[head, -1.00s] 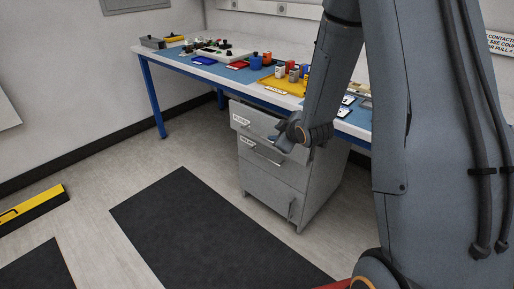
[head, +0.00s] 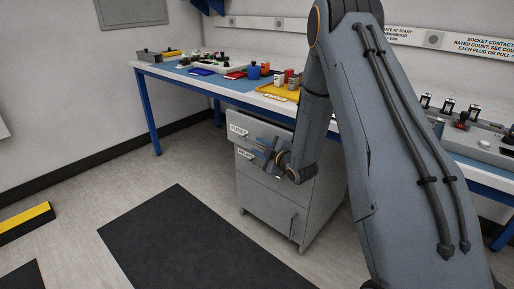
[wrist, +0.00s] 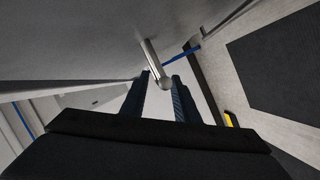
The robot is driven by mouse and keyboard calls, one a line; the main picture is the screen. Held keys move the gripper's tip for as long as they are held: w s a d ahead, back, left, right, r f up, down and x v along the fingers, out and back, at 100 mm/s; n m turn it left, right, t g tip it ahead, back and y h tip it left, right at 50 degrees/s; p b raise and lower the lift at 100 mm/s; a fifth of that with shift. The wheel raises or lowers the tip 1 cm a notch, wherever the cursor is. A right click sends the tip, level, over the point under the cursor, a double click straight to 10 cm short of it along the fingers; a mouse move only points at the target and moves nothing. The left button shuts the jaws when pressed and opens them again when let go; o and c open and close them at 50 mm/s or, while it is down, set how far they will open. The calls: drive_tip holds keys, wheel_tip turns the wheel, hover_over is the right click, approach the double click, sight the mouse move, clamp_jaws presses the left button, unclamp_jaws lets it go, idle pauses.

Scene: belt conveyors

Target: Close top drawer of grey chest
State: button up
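The grey chest (head: 265,205) stands under the workbench in the head view. Its top drawer (head: 246,132) has a white label and its front sticks out a little past the drawer below. My gripper (head: 268,152) is in front of the upper drawers and hides part of their fronts. In the wrist view a large grey surface fills the top, with a metal bar handle (wrist: 154,62) standing out from it. My gripper (wrist: 164,88) has its two dark fingers apart, with the handle's end at the gap between the tips. Contact cannot be told.
A dark floor mat (head: 185,240) lies before the chest. A yellow and black floor piece (head: 25,222) lies at the left. Bare floor surrounds the mats.

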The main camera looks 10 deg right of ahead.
drive_tip(key=shift+x, duration=0.9)
clamp_jaws()
